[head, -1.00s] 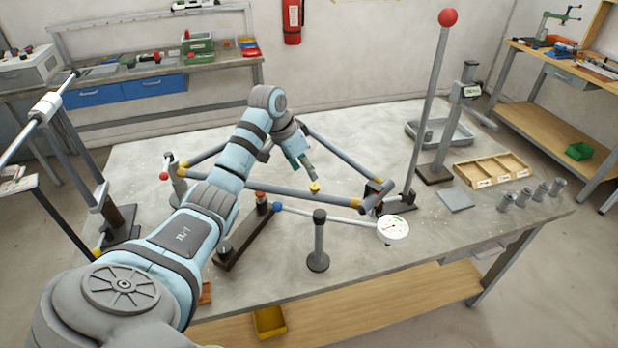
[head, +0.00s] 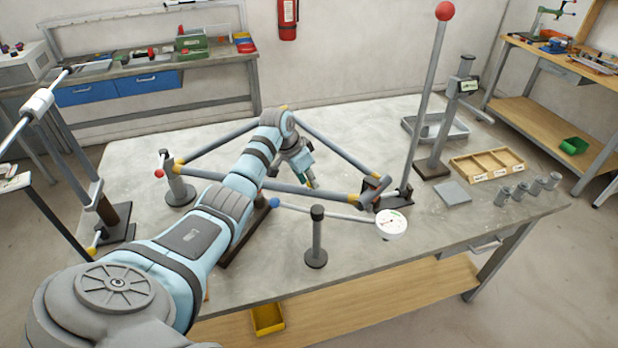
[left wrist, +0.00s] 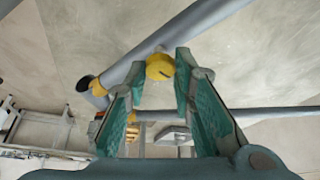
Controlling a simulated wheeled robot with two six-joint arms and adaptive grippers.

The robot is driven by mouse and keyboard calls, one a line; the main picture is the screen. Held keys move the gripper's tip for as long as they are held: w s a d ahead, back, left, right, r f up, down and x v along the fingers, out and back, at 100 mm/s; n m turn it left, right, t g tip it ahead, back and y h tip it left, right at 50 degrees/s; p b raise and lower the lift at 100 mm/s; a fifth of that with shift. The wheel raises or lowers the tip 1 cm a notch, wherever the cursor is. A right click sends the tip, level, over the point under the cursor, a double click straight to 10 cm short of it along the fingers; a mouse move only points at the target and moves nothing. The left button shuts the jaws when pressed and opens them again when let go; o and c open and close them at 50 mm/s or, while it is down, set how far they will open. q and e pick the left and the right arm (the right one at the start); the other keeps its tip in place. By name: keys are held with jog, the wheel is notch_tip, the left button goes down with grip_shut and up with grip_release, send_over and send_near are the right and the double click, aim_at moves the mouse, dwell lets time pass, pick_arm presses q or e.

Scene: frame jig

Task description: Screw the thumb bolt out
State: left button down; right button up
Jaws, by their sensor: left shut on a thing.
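The thumb bolt is a small yellow knob (left wrist: 160,67) on a grey tube in the left wrist view. My left gripper (left wrist: 159,64) has its teal fingers on both sides of the knob and is shut on it. In the head view my left gripper (head: 310,185) points down at the front tube (head: 335,195) of a triangular grey frame with yellow joints. There the fingers mostly hide the bolt. How far the bolt's thread sits in the tube cannot be seen. My right gripper is not in view.
A round white dial (head: 391,222) on a thin rod and a dark post (head: 317,240) stand in front of the frame. A tall pole with a red ball (head: 445,11) rises at its right. A wooden tray (head: 489,163) and several small grey cylinders are farther right. The front tabletop is mostly clear.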

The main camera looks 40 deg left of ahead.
pick_arm(q)
jog(key=shift+s+d+r+n+p, duration=0.1)
jog(key=shift+r+n+p, duration=0.15)
jog(key=shift+p, duration=0.35)
jog(key=shift+d+n+y+p, duration=0.1)
jog(key=shift+n+y+p, duration=0.25)
jog(key=shift+n, duration=0.3)
jog(key=shift+f+n+y, duration=0.25)
jog(key=shift+n+y, duration=0.1)
jog(key=shift+n, duration=0.55)
jog(key=shift+n+y+b, duration=0.3)
jog(key=shift+n+y, duration=0.1)
jog(key=shift+n, duration=0.4)
jog(key=c, duration=1.3)
grip_release()
jog(key=shift+c, duration=0.2)
